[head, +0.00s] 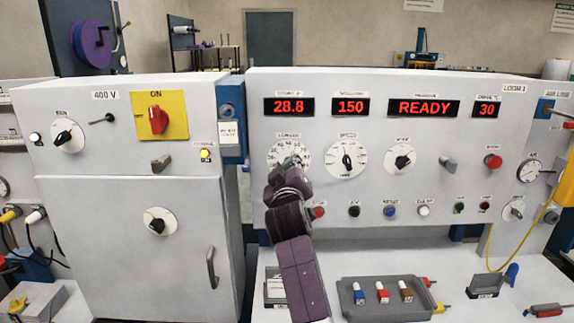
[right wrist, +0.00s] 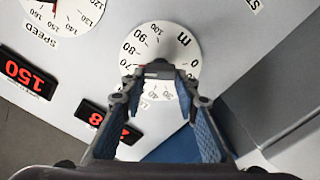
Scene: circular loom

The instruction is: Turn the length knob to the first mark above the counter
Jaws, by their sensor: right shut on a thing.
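The length dial (head: 277,151) is a white disc with numbers around its edge, on the upper left of the loom's panel. In the right wrist view the dial (right wrist: 160,38) appears turned over, with marks such as 0, 30, 40, 70, 80 and 90. My right gripper (head: 291,165) is at the dial and hides part of it. The counter display (head: 289,107) reads 28.8. My left gripper is not in view.
The speed dial (head: 347,160) and mode dial (head: 400,159) sit to the right of the length dial. A row of buttons lies below. A grey tray (head: 350,305) with several small coloured items stands on the bench. A cabinet (head: 120,235) stands at left.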

